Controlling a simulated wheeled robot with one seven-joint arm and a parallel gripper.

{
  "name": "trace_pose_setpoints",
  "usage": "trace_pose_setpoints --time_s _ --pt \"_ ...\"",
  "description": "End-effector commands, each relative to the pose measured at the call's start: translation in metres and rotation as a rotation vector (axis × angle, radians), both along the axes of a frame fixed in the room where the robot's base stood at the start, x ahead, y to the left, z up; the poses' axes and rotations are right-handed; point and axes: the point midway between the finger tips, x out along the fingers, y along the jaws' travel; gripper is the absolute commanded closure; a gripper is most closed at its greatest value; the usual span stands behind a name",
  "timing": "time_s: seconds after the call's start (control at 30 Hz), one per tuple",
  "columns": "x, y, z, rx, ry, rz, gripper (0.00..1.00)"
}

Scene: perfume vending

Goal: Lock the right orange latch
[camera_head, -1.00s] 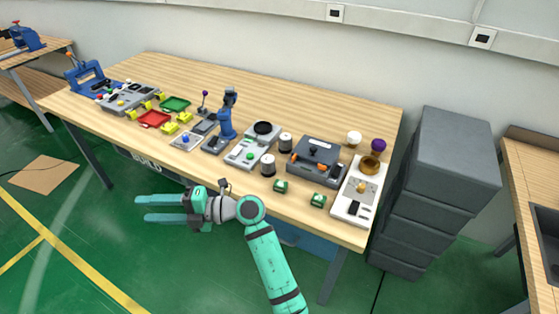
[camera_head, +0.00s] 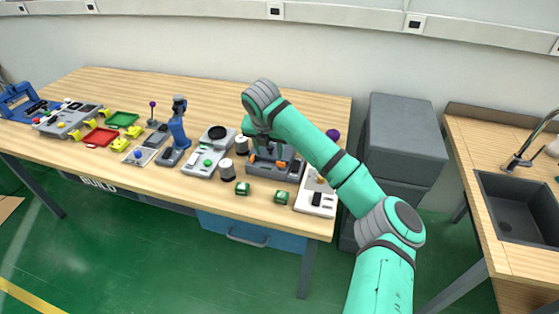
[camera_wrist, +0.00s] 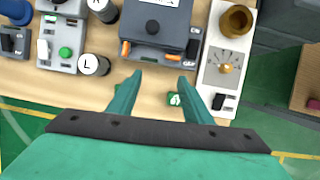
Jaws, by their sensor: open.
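A dark grey box (camera_wrist: 160,25) with a lid stands on the table, beyond my fingertips in the wrist view. It also shows in the head view (camera_head: 268,169), partly hidden by my arm. The left orange latch (camera_wrist: 125,49) stands upright at its front left corner.
A white panel (camera_wrist: 222,68) with a brass cup (camera_wrist: 236,20) stands close right of the box. White and dark cylinders (camera_wrist: 94,64) stand left. Small green blocks (camera_head: 281,197) lie in front. Grey drawers (camera_head: 402,130) stand beyond the table's right end.

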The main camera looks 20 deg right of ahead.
Motion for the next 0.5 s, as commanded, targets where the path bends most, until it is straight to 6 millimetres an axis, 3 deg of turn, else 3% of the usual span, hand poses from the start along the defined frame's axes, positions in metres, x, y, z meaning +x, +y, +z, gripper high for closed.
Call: trace_pose_setpoints --time_s 0.1,0.2,0.5 --pt "0.0 -0.021 0.01 -0.048 -0.002 -0.038 0.55" --pt "0.001 -0.026 0.006 -0.056 -0.001 -0.046 0.55" --pt "0.016 -0.034 -0.038 -0.054 0.0 -0.044 0.55"
